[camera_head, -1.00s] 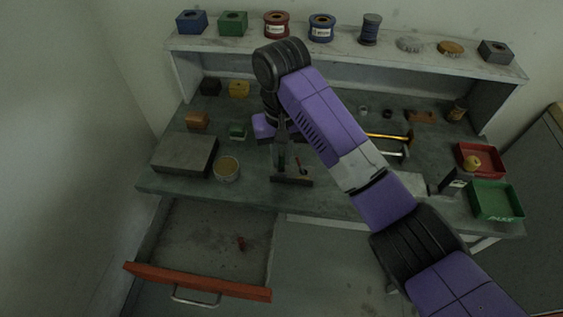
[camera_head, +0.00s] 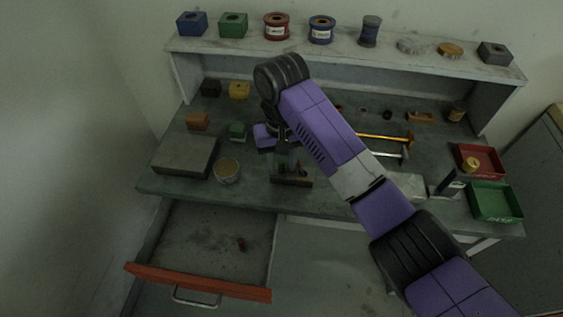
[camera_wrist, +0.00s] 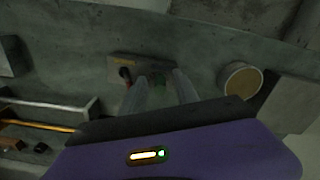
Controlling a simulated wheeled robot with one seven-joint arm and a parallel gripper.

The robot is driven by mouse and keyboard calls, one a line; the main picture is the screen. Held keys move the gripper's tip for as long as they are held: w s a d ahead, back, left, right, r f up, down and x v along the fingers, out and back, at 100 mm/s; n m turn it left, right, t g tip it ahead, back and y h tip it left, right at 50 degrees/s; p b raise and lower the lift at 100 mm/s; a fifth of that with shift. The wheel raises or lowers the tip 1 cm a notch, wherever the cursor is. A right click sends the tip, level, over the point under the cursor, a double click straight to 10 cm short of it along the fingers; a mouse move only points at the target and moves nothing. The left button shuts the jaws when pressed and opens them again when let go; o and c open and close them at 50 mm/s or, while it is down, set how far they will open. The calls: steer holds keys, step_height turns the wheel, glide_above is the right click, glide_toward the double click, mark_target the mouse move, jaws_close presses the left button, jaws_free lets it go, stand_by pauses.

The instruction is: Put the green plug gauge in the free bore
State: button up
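The gauge block (camera_head: 291,181) is a small dark block near the front edge of the bench; it also shows in the wrist view (camera_wrist: 120,62). A dark plug with a reddish tint (camera_wrist: 125,75) stands in its left part in the wrist view. The green plug gauge (camera_wrist: 158,79) shows dimly at the block, between my fingers. My gripper (camera_wrist: 161,76) has its fingers apart, one on each side of the green gauge, with a gap visible. The gauge's lower end and its bore are hard to make out.
A round tin (camera_head: 227,170) and a grey slab (camera_head: 185,154) stand left of the block. Hammers (camera_head: 385,138) lie to the right. Red (camera_head: 492,160) and green (camera_head: 497,203) trays stand at the far right. An open drawer (camera_head: 197,285) juts out below the bench.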

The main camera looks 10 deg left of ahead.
mark_target(282, 161)
step_height(282, 161, up, 10)
steer(key=p, duration=0.2)
steer(key=shift+w+r+p, duration=0.1)
steer(key=shift+r+p, duration=0.1)
steer(key=shift+p, duration=0.2)
steer(key=shift+r, duration=0.9)
